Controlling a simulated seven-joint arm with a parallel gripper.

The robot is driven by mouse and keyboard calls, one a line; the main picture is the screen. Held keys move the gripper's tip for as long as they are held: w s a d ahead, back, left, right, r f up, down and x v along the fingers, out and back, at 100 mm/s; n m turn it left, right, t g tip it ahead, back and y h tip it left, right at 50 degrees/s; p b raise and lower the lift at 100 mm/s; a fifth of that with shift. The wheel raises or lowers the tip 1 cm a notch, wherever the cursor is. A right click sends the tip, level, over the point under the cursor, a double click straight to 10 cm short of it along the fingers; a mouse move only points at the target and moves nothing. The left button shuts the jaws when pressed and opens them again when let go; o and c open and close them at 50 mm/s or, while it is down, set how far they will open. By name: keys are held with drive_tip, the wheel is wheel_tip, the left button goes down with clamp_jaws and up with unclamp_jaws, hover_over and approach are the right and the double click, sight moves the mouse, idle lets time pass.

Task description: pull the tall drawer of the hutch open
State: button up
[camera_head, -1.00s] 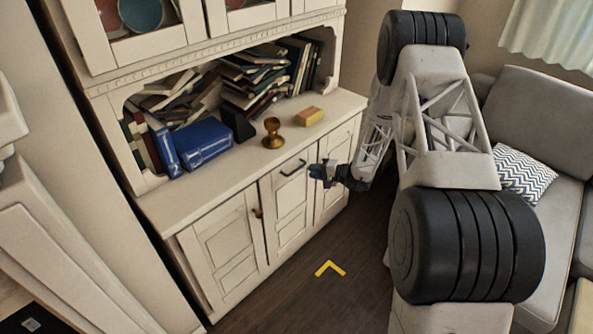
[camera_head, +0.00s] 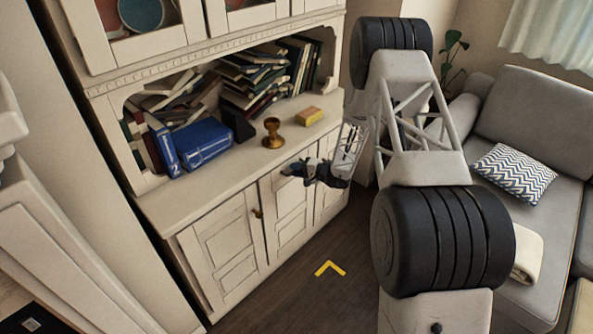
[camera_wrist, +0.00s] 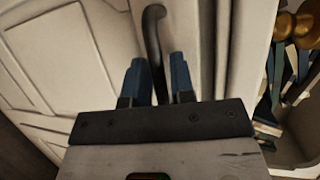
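The hutch (camera_head: 160,205) is cream white. Its tall drawer front (camera_head: 287,220) is the middle lower panel, flush with the panels beside it. My gripper (camera_head: 290,170) is at the upper part of this front and hides its dark handle in the head view. In the wrist view the drawer front (camera_wrist: 60,55) fills the left side. The dark curved handle (camera_wrist: 153,30) runs down between the two blue fingers of my gripper (camera_wrist: 157,65). The fingers are apart, one on each side of the handle, with small gaps showing.
A brass goblet (camera_head: 272,134) and a yellow-pink block (camera_head: 309,116) stand on the counter above the drawer. Blue books (camera_head: 205,145) and other books fill the shelf. A grey sofa (camera_head: 535,110) is at right.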

clamp_jaws()
drive_tip(key=s+d, duration=2.3)
drive_tip(key=shift+s+d, duration=0.3)
unclamp_jaws()
